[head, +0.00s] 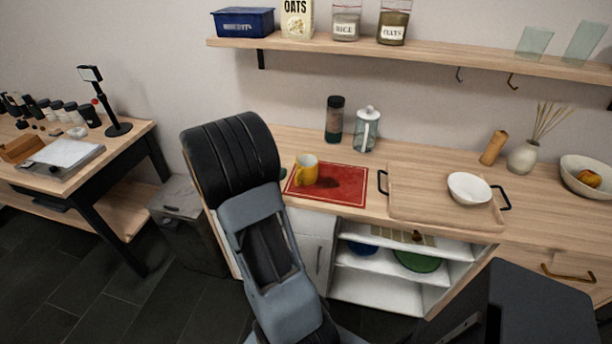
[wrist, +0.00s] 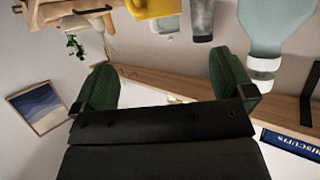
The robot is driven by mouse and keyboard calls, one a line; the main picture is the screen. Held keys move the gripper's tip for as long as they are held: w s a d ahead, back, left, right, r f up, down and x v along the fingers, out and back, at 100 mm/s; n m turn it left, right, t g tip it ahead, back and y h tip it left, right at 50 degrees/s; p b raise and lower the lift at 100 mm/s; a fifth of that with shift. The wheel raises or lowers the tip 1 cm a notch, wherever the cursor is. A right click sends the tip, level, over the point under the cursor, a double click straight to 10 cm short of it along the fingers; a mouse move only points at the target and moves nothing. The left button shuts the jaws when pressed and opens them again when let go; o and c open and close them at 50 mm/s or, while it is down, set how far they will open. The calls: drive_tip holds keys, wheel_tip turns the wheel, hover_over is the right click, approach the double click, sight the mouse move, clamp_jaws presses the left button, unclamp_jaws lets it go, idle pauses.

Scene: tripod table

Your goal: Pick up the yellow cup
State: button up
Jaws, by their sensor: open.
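The yellow cup (head: 307,170) stands upright on a red mat (head: 345,184) on the wooden counter, its handle toward the left in the head view. In the wrist view, which looks upside down, part of the yellow cup (wrist: 152,8) shows at the top edge, cut off by the frame. My gripper (wrist: 163,64) is open, its two green fingers wide apart with nothing between them. The cup is beyond the fingertips and apart from them. In the head view my arm hides most of the gripper, left of the cup.
A dark shaker (head: 334,120) and a glass jug with a white lid (head: 367,130) stand behind the mat. A wooden tray (head: 420,200) with a white bowl (head: 469,187) lies to the right. A wall shelf (head: 430,48) holding jars and boxes runs above the counter.

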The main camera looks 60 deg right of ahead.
approach(315, 160)
drive_tip(key=x, duration=0.4)
drive_tip(key=shift+d+f, duration=0.2)
idle(0.4)
drive_tip(key=c, duration=1.3)
drive_tip(key=shift+r, duration=0.1)
